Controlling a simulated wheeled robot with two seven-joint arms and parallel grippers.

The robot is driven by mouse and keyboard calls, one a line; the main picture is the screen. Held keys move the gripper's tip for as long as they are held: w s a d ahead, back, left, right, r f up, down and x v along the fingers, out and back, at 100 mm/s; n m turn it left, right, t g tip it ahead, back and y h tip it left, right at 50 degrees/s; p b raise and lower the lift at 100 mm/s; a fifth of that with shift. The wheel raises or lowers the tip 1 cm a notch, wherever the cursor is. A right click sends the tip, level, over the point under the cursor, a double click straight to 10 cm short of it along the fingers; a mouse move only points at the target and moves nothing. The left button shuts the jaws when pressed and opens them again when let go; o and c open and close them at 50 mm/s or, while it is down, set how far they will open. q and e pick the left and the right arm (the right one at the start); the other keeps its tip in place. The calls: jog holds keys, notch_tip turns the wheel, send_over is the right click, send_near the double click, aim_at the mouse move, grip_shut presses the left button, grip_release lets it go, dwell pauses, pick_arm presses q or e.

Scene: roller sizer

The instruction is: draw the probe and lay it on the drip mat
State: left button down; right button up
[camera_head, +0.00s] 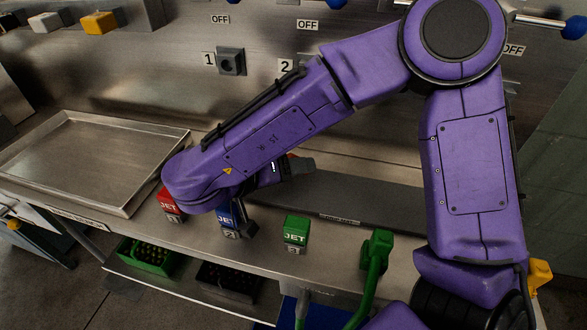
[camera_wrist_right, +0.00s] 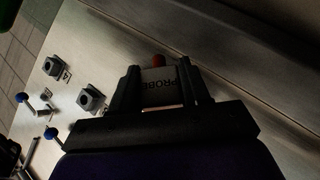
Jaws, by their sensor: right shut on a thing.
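My right gripper (camera_wrist_right: 160,84) is shut on the probe (camera_wrist_right: 158,88), a pale block lettered PROBE with a red part (camera_wrist_right: 158,61) showing beyond it in the right wrist view. In the head view my right forearm crosses the bench and hides most of the gripper; the probe cannot be made out clearly there. A long dark grey flat strip, which looks like the drip mat (camera_head: 375,199), lies on the bench to the right of the gripper, partly behind my arm. Its front label is too small to read. My left gripper is not in view.
A metal tray (camera_head: 95,160) covers the bench's left. Red (camera_head: 167,197), blue (camera_head: 226,215) and green (camera_head: 297,228) JET blocks line the front edge. A green handle (camera_head: 377,248) stands at the front right. The wall carries a dark socket (camera_head: 231,61) marked 1.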

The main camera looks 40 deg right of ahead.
jog(key=o, duration=1.1)
jog(key=shift+s+r, duration=0.2)
jog(key=shift+s, duration=0.1)
jog(key=shift+w, duration=0.1)
jog(key=shift+a, duration=0.1)
jog(key=p+v, duration=0.1)
jog(key=v, duration=0.9)
jog(key=shift+a, duration=0.15)
